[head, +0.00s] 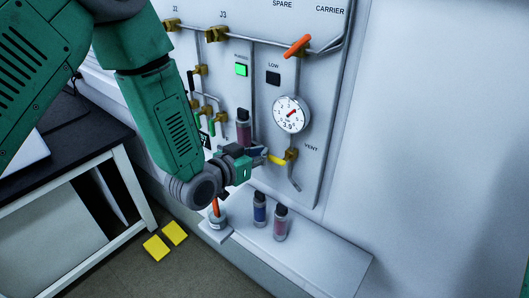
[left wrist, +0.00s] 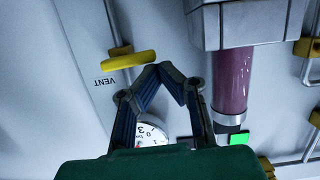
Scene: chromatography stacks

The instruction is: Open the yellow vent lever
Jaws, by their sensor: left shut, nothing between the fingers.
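The yellow vent lever (head: 277,159) sticks out to the left from a brass valve (head: 291,155) on the panel, beside the VENT label. It lies across the pipe that runs down from the valve. In the left wrist view the lever (left wrist: 129,60) is left of the fingertips. My left gripper (head: 262,153) is just left of the lever in the head view. Its fingertips (left wrist: 162,69) meet in the left wrist view with nothing between them, close to the lever's free end. I cannot tell whether they touch it. My right gripper is out of view.
A pressure gauge (head: 291,114) sits above the valve. A purple column (head: 243,128) stands left of it, near my gripper. An orange lever (head: 297,46) is higher up. Blue (head: 259,211) and pink (head: 281,225) capped bottles stand on the ledge (head: 325,262), whose right part is clear.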

